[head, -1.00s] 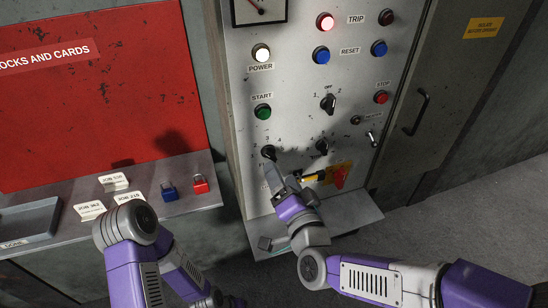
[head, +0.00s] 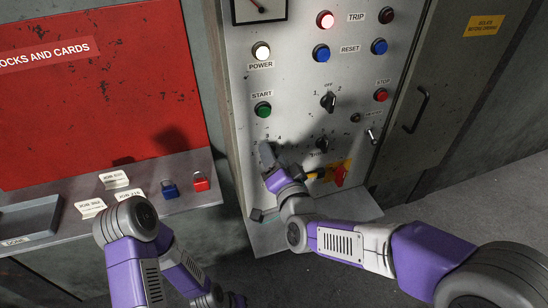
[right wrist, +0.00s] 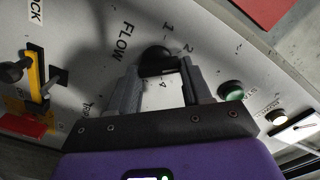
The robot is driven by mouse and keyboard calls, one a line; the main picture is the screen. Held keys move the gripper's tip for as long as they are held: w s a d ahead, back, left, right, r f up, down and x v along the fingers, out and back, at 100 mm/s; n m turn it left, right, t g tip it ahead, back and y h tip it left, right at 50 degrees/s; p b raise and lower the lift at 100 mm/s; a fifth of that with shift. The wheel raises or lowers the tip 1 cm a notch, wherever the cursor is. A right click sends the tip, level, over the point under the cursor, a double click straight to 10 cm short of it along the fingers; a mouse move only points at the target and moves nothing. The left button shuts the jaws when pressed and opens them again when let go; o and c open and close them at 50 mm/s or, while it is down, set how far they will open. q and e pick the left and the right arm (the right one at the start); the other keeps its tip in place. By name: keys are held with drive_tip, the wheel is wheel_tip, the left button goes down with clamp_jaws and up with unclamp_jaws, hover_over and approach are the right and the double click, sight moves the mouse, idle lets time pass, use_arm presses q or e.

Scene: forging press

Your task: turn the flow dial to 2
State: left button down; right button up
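The flow dial (right wrist: 155,60) is a black round knob beside the word FLOW on the grey panel, seen in the right wrist view. The numbers 1, 2 and 4 show around it; its pointer setting cannot be read. My right gripper (right wrist: 162,72) has its fingers apart, with the tips at either side of the dial and bare panel showing between them. Firm contact cannot be made out.
The green START button (head: 263,110) is above the dial. A three-position selector (head: 328,101), another black dial (head: 322,144) and a red switch on yellow (head: 340,174) are to the right. A shelf with a blue padlock (head: 169,190) and red padlock (head: 200,182) is at left.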

drive_tip(key=c, duration=0.4)
drive_tip(key=shift+n+b, duration=0.5)
drive_tip(key=shift+n, duration=0.6)
drive_tip(key=shift+c, duration=0.2)
drive_tip(key=o, duration=1.1)
drive_tip(key=shift+c, duration=0.2)
drive_tip(key=v, duration=0.7)
drive_tip(key=shift+s, duration=0.3)
